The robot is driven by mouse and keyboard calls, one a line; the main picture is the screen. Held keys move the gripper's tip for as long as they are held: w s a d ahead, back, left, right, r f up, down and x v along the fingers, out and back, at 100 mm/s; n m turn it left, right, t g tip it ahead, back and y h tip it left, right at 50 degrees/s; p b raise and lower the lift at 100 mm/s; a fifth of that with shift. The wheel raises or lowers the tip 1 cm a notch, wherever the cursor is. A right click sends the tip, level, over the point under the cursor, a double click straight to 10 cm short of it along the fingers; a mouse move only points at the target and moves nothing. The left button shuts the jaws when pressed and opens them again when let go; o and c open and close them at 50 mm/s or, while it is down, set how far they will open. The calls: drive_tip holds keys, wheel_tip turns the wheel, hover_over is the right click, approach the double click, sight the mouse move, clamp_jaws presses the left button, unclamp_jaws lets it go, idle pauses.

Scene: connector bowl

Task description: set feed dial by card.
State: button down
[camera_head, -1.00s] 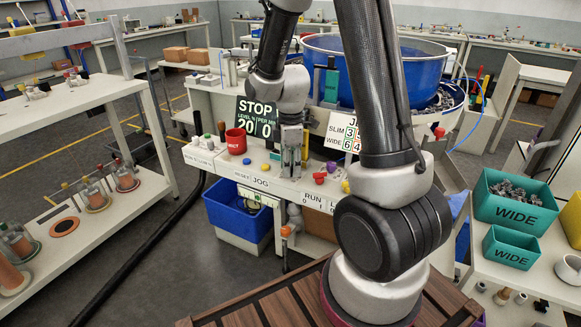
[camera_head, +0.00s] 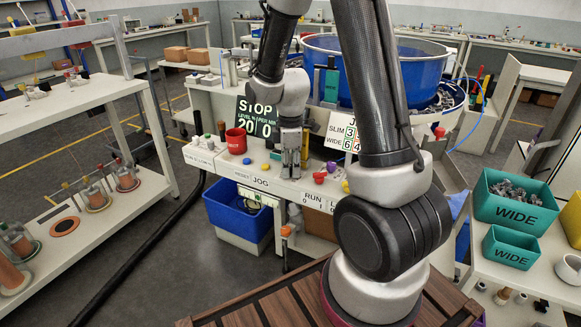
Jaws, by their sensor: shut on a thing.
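The white card (camera_head: 343,130) stands on the console right of my gripper. It has a SLIM row and a WIDE row with green figures, partly covered by my arm. A black display (camera_head: 257,121) behind my gripper reads STOP, with a level of 20 and a per-minute figure of 0. My gripper (camera_head: 291,172) points down at the console top, its fingers close together on a small thing there. That thing is hidden by the fingers; from its place it seems to be the feed dial.
A large blue bowl (camera_head: 325,62) rises behind. Teal WIDE bins (camera_head: 508,247) stand at right.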

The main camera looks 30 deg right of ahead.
drive_tip(key=m, duration=0.7)
drive_tip(key=shift+m, duration=0.3)
drive_tip(key=m, duration=0.3)
drive_tip(key=shift+m, duration=2.2)
drive_tip(key=shift+w, duration=0.1)
drive_tip(key=c, duration=1.5)
unclamp_jaws()
